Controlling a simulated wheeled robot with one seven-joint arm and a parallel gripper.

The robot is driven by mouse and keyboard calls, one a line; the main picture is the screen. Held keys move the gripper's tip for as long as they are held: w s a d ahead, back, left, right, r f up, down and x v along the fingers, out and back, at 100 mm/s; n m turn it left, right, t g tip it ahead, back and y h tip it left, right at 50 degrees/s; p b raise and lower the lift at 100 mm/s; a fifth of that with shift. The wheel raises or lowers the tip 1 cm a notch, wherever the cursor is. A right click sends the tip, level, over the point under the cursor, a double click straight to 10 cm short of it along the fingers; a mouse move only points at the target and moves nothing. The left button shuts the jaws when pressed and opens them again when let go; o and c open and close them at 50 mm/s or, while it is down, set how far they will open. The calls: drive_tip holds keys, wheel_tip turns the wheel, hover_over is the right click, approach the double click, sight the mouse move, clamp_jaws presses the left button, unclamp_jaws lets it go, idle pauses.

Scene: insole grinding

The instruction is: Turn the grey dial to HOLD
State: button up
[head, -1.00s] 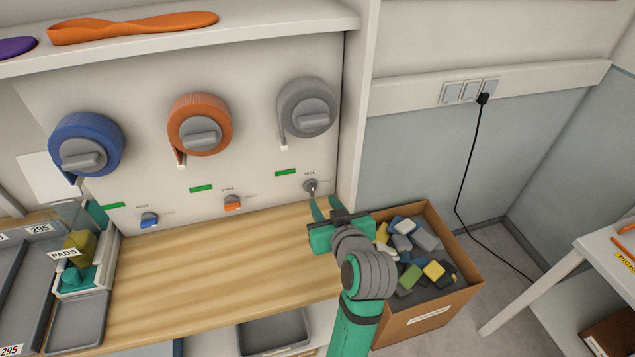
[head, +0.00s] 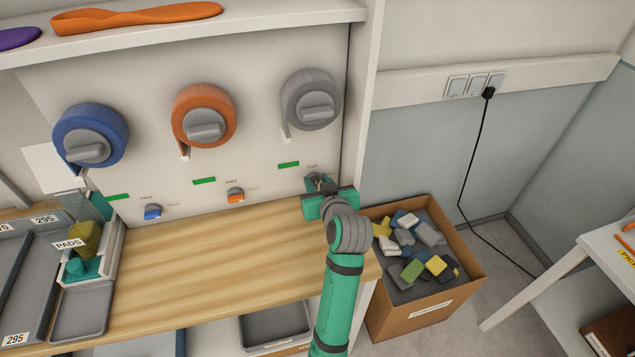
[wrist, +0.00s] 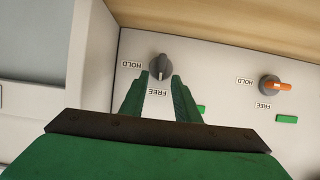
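The small grey dial (wrist: 160,66) sits on the pale panel in the wrist view. Its handle lies along the picture's vertical, with the lower end toward the FREE label (wrist: 158,92). The HOLD label (wrist: 131,64) is at its left. My gripper (wrist: 161,78) is open, with one green finger on each side of the dial's lower part. I cannot tell whether either finger touches it. In the head view my gripper (head: 320,182) is close to the panel and largely hides the dial.
An orange dial (head: 235,195) and a blue dial (head: 153,211) are further left on the panel. A grey roll (head: 312,99) hangs above my gripper. The wooden worktop (head: 200,260) below is clear. A cardboard box (head: 425,300) of blocks stands at the right.

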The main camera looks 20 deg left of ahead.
sight(320, 179)
clamp_jaws()
drive_tip(key=shift+w+d, duration=0.1)
drive_tip(key=shift+d, duration=0.1)
drive_tip(key=shift+w+d+m+y, duration=0.15)
drive_tip(key=shift+m+y, duration=0.25)
drive_tip(key=shift+m, duration=0.4)
drive_tip(key=shift+w+d+f+m+g+y, duration=0.15)
drive_tip(key=shift+d+m+g+y, duration=0.15)
drive_tip(key=shift+m, duration=0.3)
drive_tip(key=shift+w+d+f+m+g+y, duration=0.15)
drive_tip(key=shift+m+g+y, duration=0.25)
drive_tip(key=shift+m, duration=0.2)
drive_tip(key=m, duration=0.1)
drive_tip(key=m+y, duration=0.2)
drive_tip(key=shift+w+d+f+m+g, duration=0.15)
drive_tip(key=shift+d+f+m+g, duration=0.15)
drive_tip(key=shift+d+f+m, duration=0.1)
drive_tip(key=m+y, duration=0.1)
drive_tip(key=m, duration=0.1)
drive_tip(key=f+m+y, duration=0.1)
drive_tip(key=m, duration=0.1)
drive_tip(key=shift+w+d+f+y, duration=0.1)
drive_tip(key=shift+d+f+y, duration=0.05)
drive_tip(key=shift+y, duration=0.15)
drive_tip(key=shift+m, duration=0.3)
